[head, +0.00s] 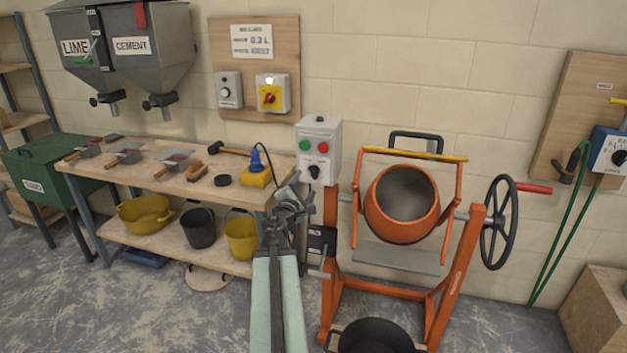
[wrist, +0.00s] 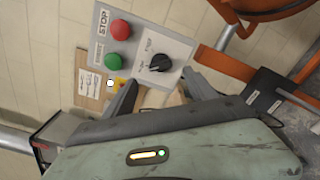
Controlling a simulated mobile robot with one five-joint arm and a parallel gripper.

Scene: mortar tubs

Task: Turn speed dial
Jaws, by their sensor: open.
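A grey control box (head: 319,148) stands on the wall side of the mixer, with a green and a red button and a black dial (head: 314,171) below them. In the wrist view the same box (wrist: 170,46) is tilted, and its black dial (wrist: 154,67) has small lettering around it, too blurred to read surely. My gripper (head: 300,188) is in front of the box, near its lower left. In the wrist view my gripper (wrist: 160,92) is open, with the dial just beyond the gap between its fingers. No contact with the dial is visible.
The orange mixer (head: 402,204) with its frame stands right of my arm. The workbench (head: 165,184) with tools is at left. A grey dial box (head: 229,90) and a yellow box with a red switch (head: 272,94) hang above. A black tub (head: 375,338) sits on the floor.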

